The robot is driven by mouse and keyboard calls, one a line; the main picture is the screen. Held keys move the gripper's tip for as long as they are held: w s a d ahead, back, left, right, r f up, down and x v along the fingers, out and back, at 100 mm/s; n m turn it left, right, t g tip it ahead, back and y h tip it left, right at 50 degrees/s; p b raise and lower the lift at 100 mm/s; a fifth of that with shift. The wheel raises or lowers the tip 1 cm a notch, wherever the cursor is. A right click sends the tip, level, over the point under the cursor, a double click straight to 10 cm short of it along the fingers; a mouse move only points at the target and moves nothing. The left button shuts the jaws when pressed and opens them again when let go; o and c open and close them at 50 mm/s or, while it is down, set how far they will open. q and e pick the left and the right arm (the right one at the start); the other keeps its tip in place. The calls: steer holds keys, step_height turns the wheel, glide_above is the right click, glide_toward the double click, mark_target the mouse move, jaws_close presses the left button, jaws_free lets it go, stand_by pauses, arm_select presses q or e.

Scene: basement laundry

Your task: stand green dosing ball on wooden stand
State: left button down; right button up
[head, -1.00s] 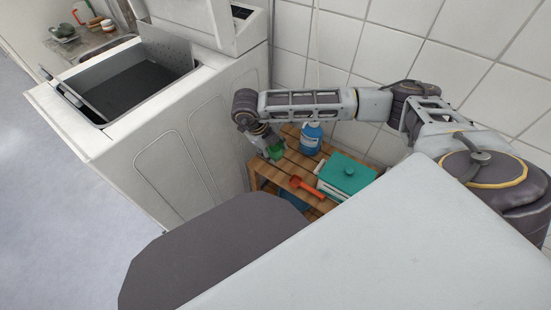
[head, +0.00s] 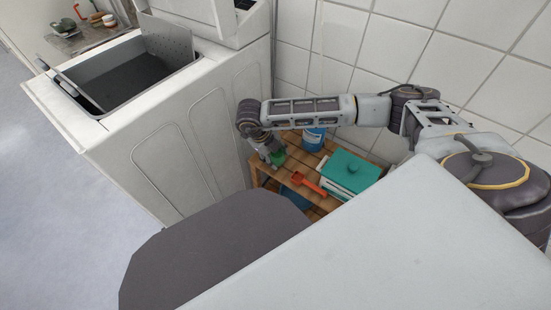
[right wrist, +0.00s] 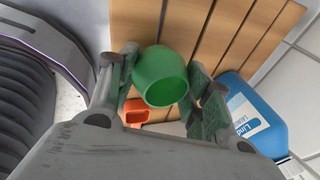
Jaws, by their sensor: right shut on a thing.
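The green dosing ball (right wrist: 160,76) is between the fingers of my right gripper (right wrist: 164,92), which is shut on it; its round opening faces the wrist camera. In the head view the ball (head: 278,157) shows beside my right gripper (head: 272,158), at the left end of the wooden stand (head: 262,178). The slatted top of the wooden stand also shows behind the ball in the right wrist view (right wrist: 190,25). I cannot tell whether the ball touches the slats. My left gripper is not in view.
On the stand are a blue bottle (head: 313,139), an orange scoop (head: 308,184) and a white box with a teal lid (head: 350,171). The white washer (head: 190,130) stands close on the left, and the tiled wall (head: 345,50) is behind.

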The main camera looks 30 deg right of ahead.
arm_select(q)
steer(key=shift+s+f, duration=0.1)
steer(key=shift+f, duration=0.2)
arm_select(e)
steer(key=shift+f, duration=0.35)
steer(key=shift+f, duration=0.15)
steer(key=o, duration=0.9)
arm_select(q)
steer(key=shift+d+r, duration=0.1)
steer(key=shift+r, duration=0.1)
arm_select(e)
steer(key=shift+r, duration=0.2)
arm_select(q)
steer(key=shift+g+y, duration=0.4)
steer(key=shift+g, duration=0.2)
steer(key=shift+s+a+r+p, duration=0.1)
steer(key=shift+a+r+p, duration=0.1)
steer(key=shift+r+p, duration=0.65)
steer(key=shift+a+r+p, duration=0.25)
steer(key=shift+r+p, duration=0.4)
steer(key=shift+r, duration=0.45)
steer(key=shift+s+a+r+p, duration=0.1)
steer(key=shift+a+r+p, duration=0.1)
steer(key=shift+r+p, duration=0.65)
arm_select(e)
steer(key=v, duration=1.2)
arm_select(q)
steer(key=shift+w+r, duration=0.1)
arm_select(e)
steer(key=shift+d, duration=0.1)
